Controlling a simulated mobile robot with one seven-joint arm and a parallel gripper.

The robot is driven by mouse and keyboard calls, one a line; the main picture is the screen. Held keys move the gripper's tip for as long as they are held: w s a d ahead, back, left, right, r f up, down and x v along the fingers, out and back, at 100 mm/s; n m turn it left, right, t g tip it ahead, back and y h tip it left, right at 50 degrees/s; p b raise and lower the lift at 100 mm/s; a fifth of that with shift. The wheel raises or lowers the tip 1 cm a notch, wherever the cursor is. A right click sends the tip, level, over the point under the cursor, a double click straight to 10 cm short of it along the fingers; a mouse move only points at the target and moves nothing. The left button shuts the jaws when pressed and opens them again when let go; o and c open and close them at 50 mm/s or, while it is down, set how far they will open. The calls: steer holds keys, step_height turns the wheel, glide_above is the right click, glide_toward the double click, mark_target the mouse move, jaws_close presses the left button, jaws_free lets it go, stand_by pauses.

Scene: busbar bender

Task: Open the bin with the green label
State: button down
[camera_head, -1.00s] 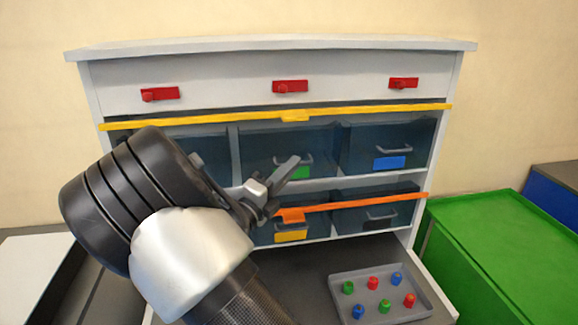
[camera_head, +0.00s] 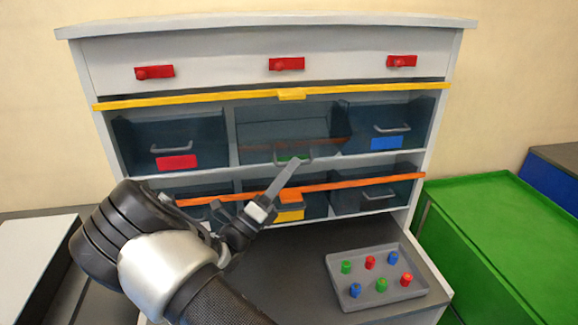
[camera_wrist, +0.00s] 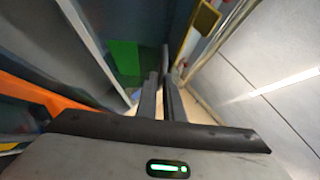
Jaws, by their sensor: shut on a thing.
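The bin with the green label (camera_head: 285,128) is the middle bin of the upper row in the head view. Its front is tipped forward and down, and its dark inside shows from above. The green label (camera_head: 291,158) is partly hidden behind my gripper and the handle; it shows larger in the wrist view (camera_wrist: 124,57). My gripper (camera_head: 297,166) reaches up from the lower left to the bin's grey handle. Its fingers (camera_wrist: 163,78) are close together, shut on the handle. The exact contact is small in both views.
A yellow bar (camera_head: 200,99) runs above the upper bins, an orange bar (camera_head: 350,186) across the lower row. Red-label (camera_head: 177,162) and blue-label (camera_head: 385,143) bins flank the middle bin. A grey tray (camera_head: 378,287) of coloured pegs sits below, beside a green cabinet (camera_head: 500,225).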

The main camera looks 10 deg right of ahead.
steer(key=shift+f, duration=0.2)
steer(key=c, duration=1.9)
jaws_free()
steer(key=shift+w, duration=0.1)
steer(key=v, duration=1.7)
steer(key=shift+a+b, duration=0.15)
steer(key=shift+b, duration=0.25)
steer(key=shift+f, duration=0.1)
